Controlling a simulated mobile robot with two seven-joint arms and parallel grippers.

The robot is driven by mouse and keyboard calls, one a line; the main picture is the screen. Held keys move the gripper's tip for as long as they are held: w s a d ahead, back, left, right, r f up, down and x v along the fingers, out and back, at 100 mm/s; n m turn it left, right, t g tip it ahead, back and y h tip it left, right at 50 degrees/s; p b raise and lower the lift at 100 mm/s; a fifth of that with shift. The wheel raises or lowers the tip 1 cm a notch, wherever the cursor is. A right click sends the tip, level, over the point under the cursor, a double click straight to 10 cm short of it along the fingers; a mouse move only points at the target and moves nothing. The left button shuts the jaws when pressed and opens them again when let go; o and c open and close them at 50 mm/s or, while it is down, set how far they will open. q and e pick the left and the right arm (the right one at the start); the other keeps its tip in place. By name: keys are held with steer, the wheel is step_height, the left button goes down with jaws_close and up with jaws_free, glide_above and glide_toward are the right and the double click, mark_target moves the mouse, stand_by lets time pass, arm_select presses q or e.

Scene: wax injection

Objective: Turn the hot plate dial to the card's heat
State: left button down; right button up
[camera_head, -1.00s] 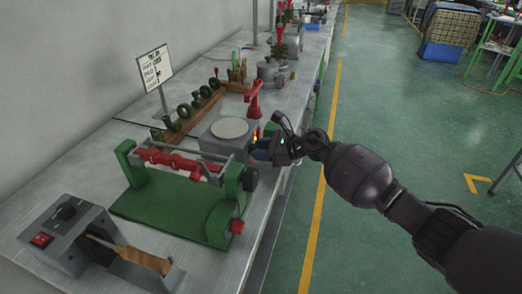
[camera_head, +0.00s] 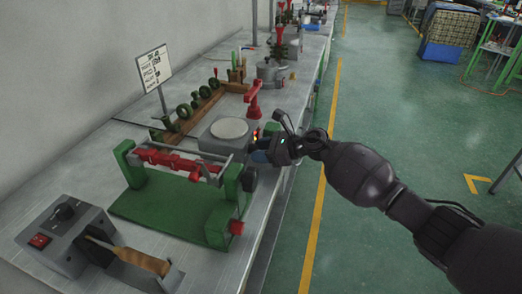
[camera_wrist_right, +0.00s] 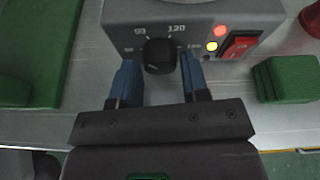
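The hot plate (camera_head: 229,128) is a grey box with a pale round top, in the middle of the bench in the head view. Its black dial (camera_wrist_right: 159,56) shows on the front panel in the right wrist view, with a 120 mark above it and other marks at its sides. My right gripper (camera_wrist_right: 160,78) is open, its blue fingertips on either side of the dial with small gaps. The dial's pointer is too dark to read surely. The card (camera_head: 154,68) stands on a post behind the bench items; its writing is too small to read. My left gripper is not in view.
A red rocker switch (camera_wrist_right: 239,45) with a red and a yellow lamp lit sits right of the dial. A green frame with a red mould (camera_head: 172,160) stands nearer, close to my gripper. Green blocks (camera_wrist_right: 287,79) lie at the right.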

steer(key=v, duration=1)
steer(key=shift+s+d+r+p, duration=0.15)
steer(key=shift+d+r+p, duration=0.05)
steer(key=shift+d+p, duration=0.2)
